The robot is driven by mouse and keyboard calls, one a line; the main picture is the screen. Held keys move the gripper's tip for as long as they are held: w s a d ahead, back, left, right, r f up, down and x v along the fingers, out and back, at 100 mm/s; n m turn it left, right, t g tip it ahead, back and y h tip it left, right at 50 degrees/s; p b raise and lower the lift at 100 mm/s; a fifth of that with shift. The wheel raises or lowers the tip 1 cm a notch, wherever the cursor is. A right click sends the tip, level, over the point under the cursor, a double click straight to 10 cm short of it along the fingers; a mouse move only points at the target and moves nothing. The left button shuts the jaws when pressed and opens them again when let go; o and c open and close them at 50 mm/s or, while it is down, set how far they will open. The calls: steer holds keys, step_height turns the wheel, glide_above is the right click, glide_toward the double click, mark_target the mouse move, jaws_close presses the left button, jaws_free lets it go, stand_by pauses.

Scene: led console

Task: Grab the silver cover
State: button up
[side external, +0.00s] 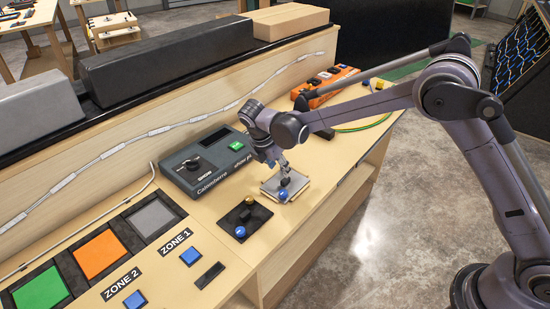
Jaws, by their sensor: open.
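The silver cover (298,182) looks like a flat, light silver-grey plate on the wooden bench, near its front edge. My gripper (285,181) is over the plate, pointing down, with its fingers at or just above the plate's middle. The fingers are small and dark here, and I cannot tell whether they touch it. A blue ball (283,194) shows at the plate's near edge, beside the fingertips. My gripper is open, and I see nothing held in it. My gripper and wrist hide part of the plate.
A black plate (258,216) with a blue ball (240,232) and a yellow ball (249,201) lies left of the cover. A grey console (208,160) stands behind. An orange power strip (330,86) is farther right. Zone squares (100,254) fill the left bench.

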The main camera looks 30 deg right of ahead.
mark_target(284, 180)
steer(key=shift+w+x, duration=0.1)
steer(key=shift+x, duration=1.9)
steer(key=shift+w+x, duration=0.15)
steer(key=shift+x, duration=1.85)
steer(key=shift+d+r, duration=0.1)
steer(key=shift+d, duration=0.1)
jaws_close()
